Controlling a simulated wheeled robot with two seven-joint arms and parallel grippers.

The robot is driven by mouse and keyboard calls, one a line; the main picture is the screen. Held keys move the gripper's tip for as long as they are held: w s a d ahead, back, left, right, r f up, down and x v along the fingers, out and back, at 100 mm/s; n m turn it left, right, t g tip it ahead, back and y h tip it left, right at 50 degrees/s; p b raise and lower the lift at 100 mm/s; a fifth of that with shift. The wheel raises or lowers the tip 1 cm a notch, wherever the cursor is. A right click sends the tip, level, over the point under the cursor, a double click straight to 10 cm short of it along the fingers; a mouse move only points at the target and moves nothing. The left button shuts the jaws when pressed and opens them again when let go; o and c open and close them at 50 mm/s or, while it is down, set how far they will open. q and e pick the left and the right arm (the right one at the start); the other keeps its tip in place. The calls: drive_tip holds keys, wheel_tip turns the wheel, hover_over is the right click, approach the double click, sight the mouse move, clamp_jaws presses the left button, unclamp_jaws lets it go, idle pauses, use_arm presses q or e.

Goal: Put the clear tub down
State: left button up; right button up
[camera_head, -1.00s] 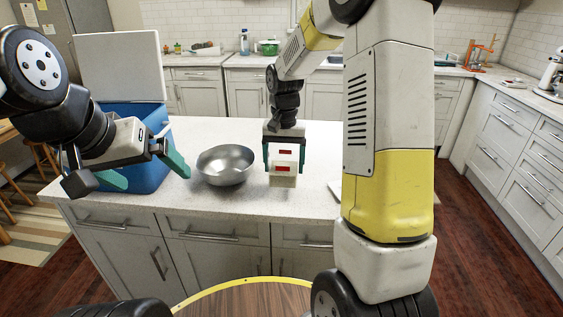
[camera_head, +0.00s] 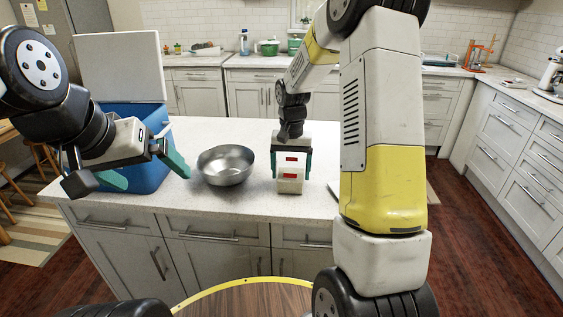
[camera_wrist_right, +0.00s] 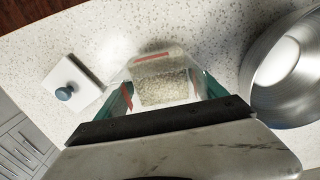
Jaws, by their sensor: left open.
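The clear tub (camera_head: 289,182) has pale, grain-like contents and red labels. It is between the fingers of my right gripper (camera_head: 290,170), which is closed on its sides. The tub also shows in the right wrist view (camera_wrist_right: 164,82), upright between the teal fingers. It is over the counter (camera_head: 250,206), low and near the front; I cannot tell whether its base touches. My left gripper (camera_head: 146,171) is open and empty in front of the blue cooler.
A metal bowl (camera_head: 226,167) stands on the counter, left of the tub. The blue cooler (camera_head: 150,177) with its white lid raised is further left. In the right wrist view a white square lid with a blue-grey knob (camera_wrist_right: 70,90) lies beside the tub. Counter behind the tub is clear.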

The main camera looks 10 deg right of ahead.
drive_tip(key=o, duration=0.3)
wheel_tip(320, 180, up, 12)
drive_tip(key=s+r+n+t+y, duration=0.1)
drive_tip(key=s+r+t, duration=0.1)
drive_tip(key=s+r, duration=0.35)
drive_tip(key=s+r+n+t, duration=0.1)
drive_tip(key=s+r, duration=0.2)
drive_tip(key=s, duration=0.5)
drive_tip(key=s+a+n+t+y, duration=0.1)
drive_tip(key=s+a+t, duration=0.1)
drive_tip(key=s, duration=0.8)
drive_tip(key=shift+s+f+n+t, duration=0.3)
drive_tip(key=shift+s+n+t, duration=0.1)
drive_tip(key=shift+t, duration=0.2)
